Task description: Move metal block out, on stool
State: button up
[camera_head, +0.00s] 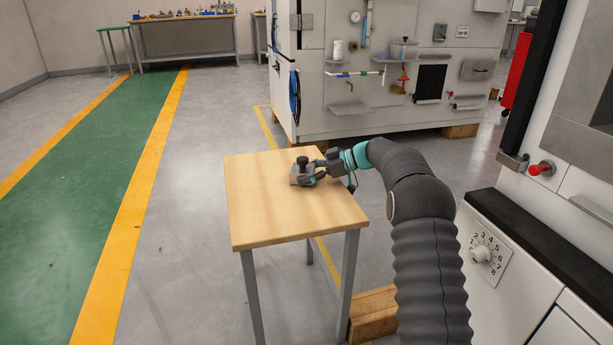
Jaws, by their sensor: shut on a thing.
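A small grey metal block (296,177) with a dark knob on top is at the middle of the wooden stool top (275,217). It looks to be on or just above the surface; I cannot tell which. My gripper (308,174) reaches in from the right and is shut on the block. The fingers partly hide the block's right side. The stool stands upright on grey metal legs.
A white machine (540,215) with a numbered dial (481,254) and a red knob (542,168) stands close on the right. A wooden beam (372,312) lies beside the stool. A large panelled cabinet (400,75) stands behind. The floor on the left is clear.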

dwell(0.3)
jog(key=o, duration=1.7)
